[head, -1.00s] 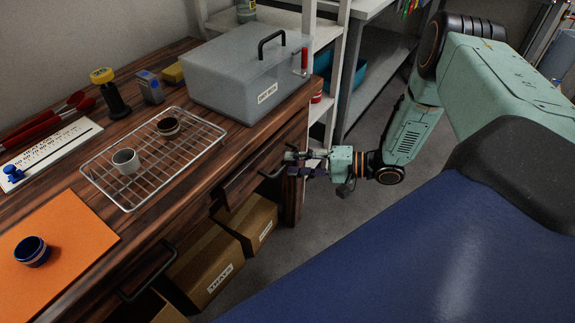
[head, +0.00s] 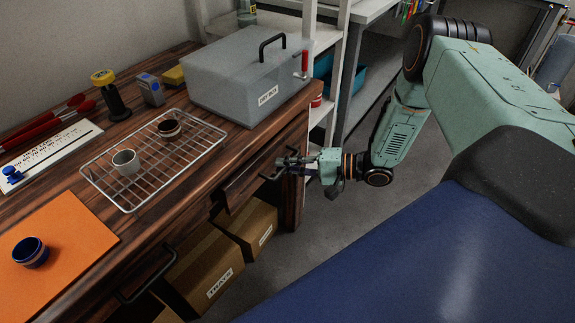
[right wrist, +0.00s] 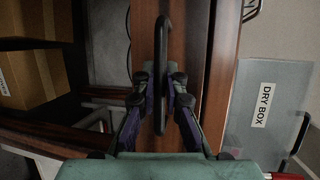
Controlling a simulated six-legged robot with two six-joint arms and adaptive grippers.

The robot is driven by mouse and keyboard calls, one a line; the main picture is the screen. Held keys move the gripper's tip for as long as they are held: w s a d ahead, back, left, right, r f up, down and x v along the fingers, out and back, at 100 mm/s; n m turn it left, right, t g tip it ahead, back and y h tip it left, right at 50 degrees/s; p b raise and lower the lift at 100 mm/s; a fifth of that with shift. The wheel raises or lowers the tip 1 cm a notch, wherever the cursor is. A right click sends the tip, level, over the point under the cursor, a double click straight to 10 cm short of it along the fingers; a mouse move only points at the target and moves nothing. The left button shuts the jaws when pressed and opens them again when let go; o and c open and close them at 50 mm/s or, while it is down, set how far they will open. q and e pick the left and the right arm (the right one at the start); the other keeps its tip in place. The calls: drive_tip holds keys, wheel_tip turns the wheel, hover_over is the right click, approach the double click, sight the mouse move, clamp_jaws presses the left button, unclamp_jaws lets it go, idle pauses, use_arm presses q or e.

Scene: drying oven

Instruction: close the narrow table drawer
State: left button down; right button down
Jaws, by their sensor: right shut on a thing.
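The narrow table drawer (head: 246,183) is the dark wood front under the table's front edge, beside the right-hand leg. Its black bar handle (head: 272,174) also shows in the right wrist view (right wrist: 161,45), running between the fingers. My right gripper (head: 287,165) is at this handle, with its fingers (right wrist: 160,88) on both sides of the bar, shut on it. How far the drawer stands out is hard to tell; the gripper hides part of the front. My left gripper is not in view.
A grey dry box (head: 245,85) stands on the table above the drawer. A wire rack (head: 165,178) with two cups and an orange mat (head: 75,235) lie to its left. Cardboard boxes (head: 205,265) sit under the table. The floor (head: 340,230) beside my right gripper is clear.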

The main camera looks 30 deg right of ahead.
sight(274, 159)
drive_tip(key=shift+w, duration=0.15)
idle(0.4)
drive_tip(key=w, duration=0.1)
drive_tip(key=w+a+b, duration=0.1)
drive_tip(key=w, duration=0.2)
drive_tip(key=shift+a+b, duration=0.25)
drive_tip(key=shift+b, duration=0.05)
drive_tip(key=shift+s+r, duration=0.1)
drive_tip(key=c, duration=1.5)
unclamp_jaws()
drive_tip(key=shift+o, duration=0.5)
drive_tip(key=shift+s+d, duration=0.2)
drive_tip(key=shift+d, duration=0.05)
drive_tip(key=v, duration=1.1)
drive_tip(key=shift+s, duration=0.2)
drive_tip(key=shift+r, duration=0.1)
